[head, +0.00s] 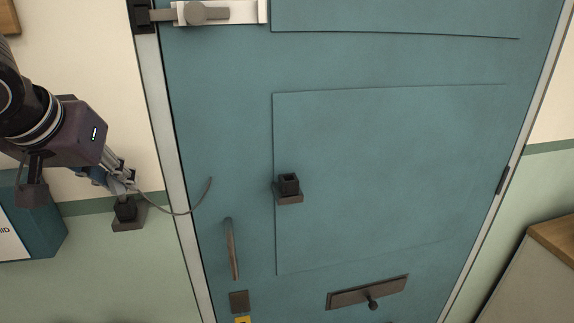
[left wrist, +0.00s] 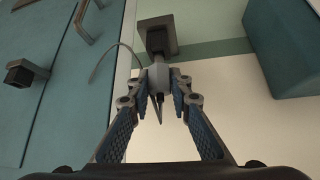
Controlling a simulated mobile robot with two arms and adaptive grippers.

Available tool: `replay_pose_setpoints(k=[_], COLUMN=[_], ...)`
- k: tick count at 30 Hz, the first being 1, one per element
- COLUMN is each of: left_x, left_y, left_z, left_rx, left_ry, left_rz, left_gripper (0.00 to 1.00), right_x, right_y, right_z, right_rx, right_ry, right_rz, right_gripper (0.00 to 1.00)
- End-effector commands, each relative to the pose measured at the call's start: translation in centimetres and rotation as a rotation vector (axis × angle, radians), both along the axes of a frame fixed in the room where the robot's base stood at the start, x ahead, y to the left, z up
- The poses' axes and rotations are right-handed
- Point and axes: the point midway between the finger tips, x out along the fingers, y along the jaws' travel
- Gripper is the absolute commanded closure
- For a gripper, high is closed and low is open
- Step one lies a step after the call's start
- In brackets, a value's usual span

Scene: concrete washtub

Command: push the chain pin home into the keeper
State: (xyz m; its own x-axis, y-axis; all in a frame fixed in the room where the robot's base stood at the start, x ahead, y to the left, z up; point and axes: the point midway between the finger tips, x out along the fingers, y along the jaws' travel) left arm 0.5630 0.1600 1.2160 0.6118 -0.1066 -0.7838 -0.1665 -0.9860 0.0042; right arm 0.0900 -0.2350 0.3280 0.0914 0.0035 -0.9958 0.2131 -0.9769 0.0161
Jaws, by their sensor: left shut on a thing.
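My left gripper (head: 127,186) is shut on the light grey chain pin (left wrist: 159,77), which shows between the fingertips in the left wrist view. A dark square socket on a plate (head: 126,211) is on the wall left of the door, just below the fingertips. The pin's far end meets or overlaps this socket; I cannot tell how deep it sits. A thin grey chain strand (head: 178,212) curves from the grip across the door frame, its other end rising over the door. A similar dark socket, perhaps the keeper (head: 289,186), is on the door. My right gripper is out of view.
The teal door (head: 390,150) looks closed. It carries a sliding bolt (head: 205,13) at the top, a pull handle (head: 232,248) and a dark letter plate (head: 368,292). A teal box (head: 35,222) is on the wall below my left arm. A counter stands at the right.

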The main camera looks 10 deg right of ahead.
Motion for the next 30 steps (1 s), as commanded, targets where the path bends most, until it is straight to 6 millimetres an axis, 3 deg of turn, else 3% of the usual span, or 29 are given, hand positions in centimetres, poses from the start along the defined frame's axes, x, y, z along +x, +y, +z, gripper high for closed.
replay_pose_setpoints(k=[14, 15, 20, 30], left_x=[-0.05, -0.04, -0.04, -0.02], left_y=[0.00, 0.00, -0.01, -0.01], left_z=[-0.86, -0.81, -0.76, -0.48], left_rx=[0.001, 0.001, 0.001, 0.000], left_ry=[0.005, 0.005, 0.004, 0.002], left_rz=[-0.001, -0.001, -0.001, 0.000], left_gripper=[1.00, 0.78, 0.61, 0.61], right_x=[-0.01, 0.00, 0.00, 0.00], right_y=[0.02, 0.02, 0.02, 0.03], right_z=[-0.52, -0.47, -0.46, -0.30], right_rx=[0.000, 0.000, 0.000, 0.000], right_ry=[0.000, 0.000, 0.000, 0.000], right_rz=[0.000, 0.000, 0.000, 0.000], right_gripper=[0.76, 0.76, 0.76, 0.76])
